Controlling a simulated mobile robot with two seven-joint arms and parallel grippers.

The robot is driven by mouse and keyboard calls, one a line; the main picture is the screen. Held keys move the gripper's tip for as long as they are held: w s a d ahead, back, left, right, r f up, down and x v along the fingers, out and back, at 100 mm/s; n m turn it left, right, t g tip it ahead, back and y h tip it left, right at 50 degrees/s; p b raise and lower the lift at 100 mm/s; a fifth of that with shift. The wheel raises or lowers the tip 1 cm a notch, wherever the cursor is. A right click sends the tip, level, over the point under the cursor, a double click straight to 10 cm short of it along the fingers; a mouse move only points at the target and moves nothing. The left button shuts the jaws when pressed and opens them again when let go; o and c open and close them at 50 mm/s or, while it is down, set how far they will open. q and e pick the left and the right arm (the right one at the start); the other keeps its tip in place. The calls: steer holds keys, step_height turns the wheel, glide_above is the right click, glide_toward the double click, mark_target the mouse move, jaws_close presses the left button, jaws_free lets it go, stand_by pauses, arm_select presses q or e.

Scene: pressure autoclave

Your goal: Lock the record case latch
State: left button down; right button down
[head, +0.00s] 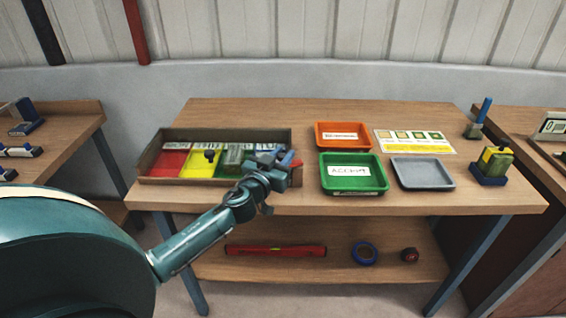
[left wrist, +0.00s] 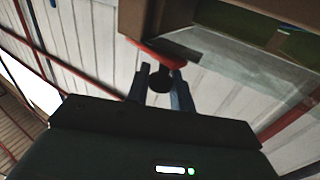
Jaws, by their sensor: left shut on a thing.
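A shallow brown case (head: 146,166) with red, yellow, green and blue sections stands at the left of the middle table. I take it to be the record case. My left gripper (head: 278,160) is at its front right corner, partly hiding the blue section. A small red piece (head: 296,163) shows at that corner beside the fingers. In the left wrist view a red bar (left wrist: 155,53) lies by a brown edge, with a dark round knob (left wrist: 160,80) between my fingers. My left gripper is shut on this knob, apparently part of the latch. The latch's exact position cannot be told. My right gripper is not in view.
Right of the case are an orange tray (head: 343,145), a green tray (head: 354,187), a grey tray (head: 423,185) and a colour card (head: 413,141). A yellow-green block on a blue base (head: 492,166) stands at the right end. A clear panel (left wrist: 235,90) shows in the wrist view.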

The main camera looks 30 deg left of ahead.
arm_select(q)
steer(key=h, duration=0.1)
steer(key=m+h, duration=0.2)
steer(key=shift+w+a+r, duration=0.1)
steer(key=shift+w+a, duration=0.25)
steer(key=shift+a, duration=0.05)
steer(key=shift+w+a+m+g+h+p, duration=0.15)
steer(key=shift+m+h, duration=0.35)
steer(key=shift+h, duration=0.3)
steer(key=shift+w+m+g+h+p, duration=0.15)
steer(key=shift+m+h, duration=0.35)
steer(key=shift+h, duration=0.3)
steer(key=c, duration=1.3)
jaws_free()
steer(key=v, duration=1.3)
steer(key=shift+b, duration=0.4)
steer(key=shift+s, duration=0.1)
